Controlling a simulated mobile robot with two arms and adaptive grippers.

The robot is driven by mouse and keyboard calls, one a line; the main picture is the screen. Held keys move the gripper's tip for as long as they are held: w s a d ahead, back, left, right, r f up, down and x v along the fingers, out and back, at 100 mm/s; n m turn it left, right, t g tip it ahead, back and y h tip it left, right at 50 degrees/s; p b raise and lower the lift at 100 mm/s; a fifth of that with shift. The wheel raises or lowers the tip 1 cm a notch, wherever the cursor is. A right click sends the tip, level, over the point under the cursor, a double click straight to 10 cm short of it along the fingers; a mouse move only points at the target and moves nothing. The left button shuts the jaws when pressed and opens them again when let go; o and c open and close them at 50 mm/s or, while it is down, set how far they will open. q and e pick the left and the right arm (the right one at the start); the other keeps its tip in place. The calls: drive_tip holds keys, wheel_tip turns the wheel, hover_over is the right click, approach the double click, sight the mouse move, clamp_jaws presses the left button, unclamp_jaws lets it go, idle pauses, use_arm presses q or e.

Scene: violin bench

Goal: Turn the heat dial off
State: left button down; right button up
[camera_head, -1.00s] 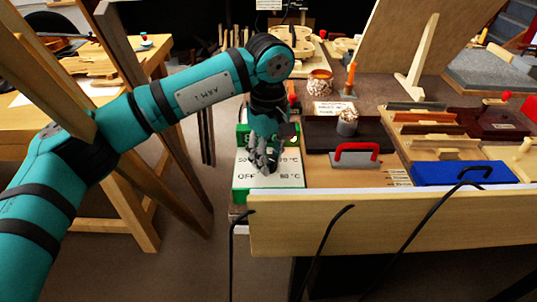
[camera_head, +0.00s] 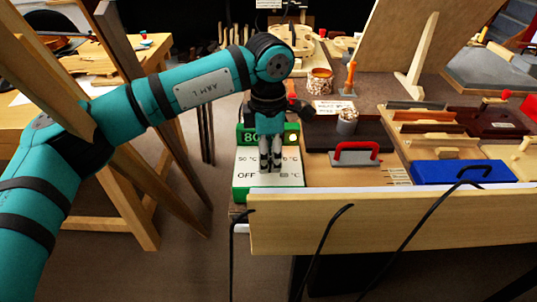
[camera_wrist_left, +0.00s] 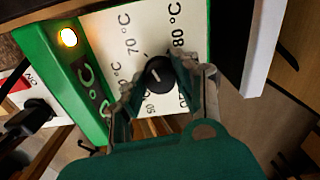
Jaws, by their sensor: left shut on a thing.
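The heat dial (camera_wrist_left: 158,74) is a round black knob with a white pointer mark, in the middle of the left wrist view. It sits on a white panel marked OFF and with several temperatures, on a green box (camera_head: 241,194). I cannot tell for sure which marking the pointer is at. My left gripper (camera_head: 270,164) points down at the panel, its fingers on either side of the dial and shut on it. In the head view the fingers hide the dial. A green display (camera_head: 249,137) reads 80, partly covered, and a lamp (camera_head: 292,138) glows. My right gripper is out of view.
A red-handled tool (camera_head: 356,157) lies right of the box. A wooden board (camera_head: 390,218) runs along the bench front, with black cables hanging over it. A red switch (camera_wrist_left: 20,84) and black plug (camera_wrist_left: 28,118) are beside the box.

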use_arm(q)
drive_tip(key=n, duration=0.3)
drive_tip(key=shift+n, duration=0.4)
drive_tip(key=n, duration=0.3)
drive_tip(key=shift+n, duration=0.3)
drive_tip(key=n, duration=0.2)
drive_tip(key=shift+n, duration=0.4)
drive_tip(key=n, duration=0.3)
drive_tip(key=shift+n+b, duration=0.3)
drive_tip(key=n, duration=0.2)
drive_tip(key=shift+n, duration=0.4)
drive_tip(key=n, duration=0.4)
drive_tip(key=shift+b, duration=0.3)
drive_tip(key=n, duration=0.4)
drive_tip(key=shift+r+n, duration=0.1)
drive_tip(key=shift+n, duration=0.3)
drive_tip(key=shift+n+b, duration=0.3)
drive_tip(key=shift+n, duration=0.3)
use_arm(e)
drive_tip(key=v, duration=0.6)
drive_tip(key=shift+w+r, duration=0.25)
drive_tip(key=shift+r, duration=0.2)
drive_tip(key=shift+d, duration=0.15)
